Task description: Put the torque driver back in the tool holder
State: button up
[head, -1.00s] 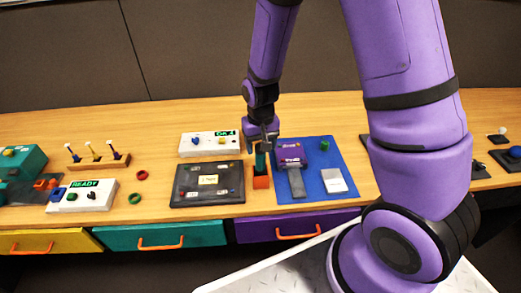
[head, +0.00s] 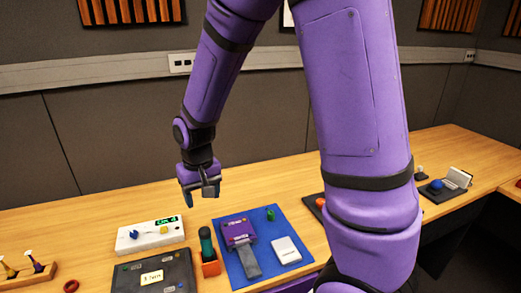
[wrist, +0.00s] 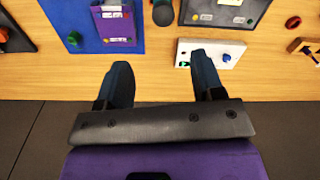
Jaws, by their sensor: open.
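A blue mat (head: 290,224) with a purple device (head: 238,232) and a white block (head: 286,250) lies right of the holder. A dark panel (head: 125,279) and a white box with a green display (head: 150,235) lie left. The bench behind is clear.

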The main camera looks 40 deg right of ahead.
jog(key=s+d+r+t, duration=0.2)
jog(key=s+d+r, duration=0.1)
jog(key=s+r, duration=0.7)
jog(key=s+d+r+n+t, duration=0.1)
jog(key=s+d+r+t, duration=0.1)
jog(key=s+r, duration=0.8)
jog(key=shift+s+d+r+t, duration=0.2)
jog(key=shift+d+r+t, duration=0.2)
jog(key=shift+d+r, duration=0.25)
jog(key=shift+c, duration=0.4)
dwell(0.4)
